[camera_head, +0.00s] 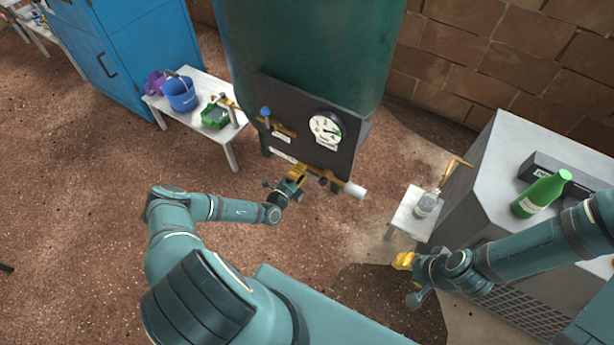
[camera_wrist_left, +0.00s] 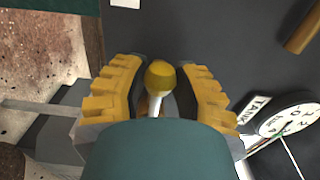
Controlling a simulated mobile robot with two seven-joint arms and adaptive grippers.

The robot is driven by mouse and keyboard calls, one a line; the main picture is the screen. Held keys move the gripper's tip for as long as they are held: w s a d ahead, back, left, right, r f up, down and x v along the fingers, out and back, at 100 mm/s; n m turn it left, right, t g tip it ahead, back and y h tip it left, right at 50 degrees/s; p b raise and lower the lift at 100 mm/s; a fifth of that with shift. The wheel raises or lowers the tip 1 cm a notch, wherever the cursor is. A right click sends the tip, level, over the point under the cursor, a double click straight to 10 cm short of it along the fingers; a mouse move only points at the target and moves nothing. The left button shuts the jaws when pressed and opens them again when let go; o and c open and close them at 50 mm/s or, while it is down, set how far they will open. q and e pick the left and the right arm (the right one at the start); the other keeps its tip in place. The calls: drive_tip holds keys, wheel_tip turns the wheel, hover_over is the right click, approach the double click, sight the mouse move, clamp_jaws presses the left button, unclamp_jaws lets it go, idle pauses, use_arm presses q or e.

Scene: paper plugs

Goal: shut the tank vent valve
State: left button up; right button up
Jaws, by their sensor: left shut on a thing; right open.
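The dark green tank (camera_head: 310,45) stands at the back in the head view. A dark panel (camera_head: 345,150) on its front bears a round gauge (camera_head: 325,128), brass fittings and a blue-knobbed handle (camera_head: 265,112). My left gripper (camera_head: 297,173) is at the panel's lower edge, below the gauge. In the left wrist view its yellow fingers (camera_wrist_left: 160,95) are on either side of a brass ball knob (camera_wrist_left: 160,74) on a pale stem, and it is shut on this handle. Which valve the knob belongs to is not readable. My right gripper (camera_head: 403,261) is open and empty, low at the right.
A white-ended pipe (camera_head: 355,189) sticks out right of my left gripper. A small white stool (camera_head: 405,222) holds a glass jar (camera_head: 427,205). A grey cabinet (camera_head: 480,185) with a green bottle (camera_head: 541,194) stands at right. A white bench (camera_head: 232,145) with buckets is at left.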

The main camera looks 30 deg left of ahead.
use_arm(q)
drive_tip(key=shift+d+r+m+p, duration=0.1)
drive_tip(key=shift+r+m+p, duration=0.8)
drive_tip(key=shift+p, duration=0.5)
drive_tip(key=shift+d+r+m+p, duration=0.1)
drive_tip(key=shift+r+m+p, duration=0.15)
drive_tip(key=shift+m+p, duration=0.35)
drive_tip(key=shift+d+r+m+p, duration=0.15)
drive_tip(key=shift+r+m+p, duration=0.25)
drive_tip(key=shift+p, duration=0.2)
drive_tip(key=shift+d+r+m+p, duration=0.2)
drive_tip(key=shift+r+m+p, duration=0.35)
drive_tip(key=shift+m+p, duration=0.3)
drive_tip(key=shift+d+r+m+p, duration=0.1)
drive_tip(key=shift+d+m+p, duration=0.05)
drive_tip(key=shift+m+p, duration=0.2)
